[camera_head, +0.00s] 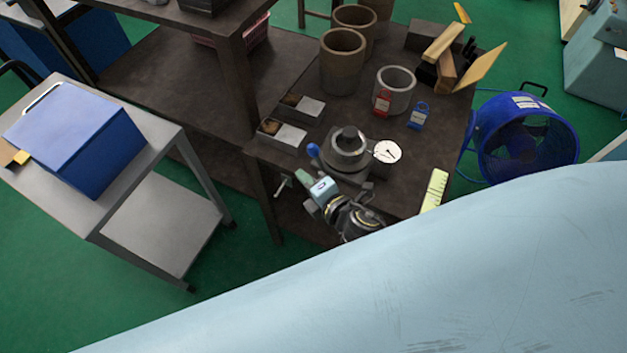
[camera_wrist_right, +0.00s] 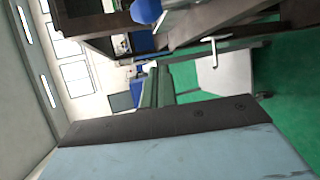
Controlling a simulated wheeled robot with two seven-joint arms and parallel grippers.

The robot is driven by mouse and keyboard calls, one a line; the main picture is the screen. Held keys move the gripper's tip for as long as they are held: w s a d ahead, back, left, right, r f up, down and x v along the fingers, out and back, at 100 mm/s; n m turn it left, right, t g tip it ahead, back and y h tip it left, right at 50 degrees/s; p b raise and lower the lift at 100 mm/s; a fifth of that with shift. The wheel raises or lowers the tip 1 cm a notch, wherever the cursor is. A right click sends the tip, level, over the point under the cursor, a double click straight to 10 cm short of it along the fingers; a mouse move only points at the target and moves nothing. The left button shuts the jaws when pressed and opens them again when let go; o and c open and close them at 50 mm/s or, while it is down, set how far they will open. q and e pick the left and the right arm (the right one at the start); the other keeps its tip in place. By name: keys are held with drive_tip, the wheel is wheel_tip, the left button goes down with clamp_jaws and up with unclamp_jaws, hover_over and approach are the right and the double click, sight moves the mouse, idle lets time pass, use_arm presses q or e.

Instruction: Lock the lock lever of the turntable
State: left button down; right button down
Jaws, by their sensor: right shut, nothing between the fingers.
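The turntable (camera_head: 346,158) is a round grey metal chuck near the front edge of the dark bench in the head view. Its lock lever ends in a blue knob (camera_head: 312,149) on the turntable's left side. The knob also shows at the top edge of the right wrist view (camera_wrist_right: 147,11). My right gripper (camera_head: 303,174) is shut and empty, just in front of and below the knob in the picture, with a small gap visible. Its greenish-grey fingers (camera_wrist_right: 153,72) point towards the knob's side in the wrist view. The lever's shaft is mostly hidden. My left gripper is not in view.
A white-faced dial (camera_head: 387,151) stands right of the turntable. A pale T-handle (camera_head: 282,186) sticks out at the bench front, left of my gripper. Red (camera_head: 382,103) and blue padlocks (camera_head: 418,115) and a grey cylinder (camera_head: 396,84) stand behind. Small trays (camera_head: 290,134) lie left.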

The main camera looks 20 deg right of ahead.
sight(318, 160)
drive_tip(key=shift+w+d+f+p, duration=0.15)
drive_tip(key=shift+w+d, duration=0.3)
drive_tip(key=shift+w, duration=0.4)
drive_tip(key=shift+w+d+f+p, duration=0.15)
drive_tip(key=shift+w+d, duration=0.25)
drive_tip(key=shift+w, duration=0.45)
drive_tip(key=shift+w+d+f+p, duration=0.15)
drive_tip(key=shift+w+d, duration=0.3)
drive_tip(key=shift+w, duration=0.4)
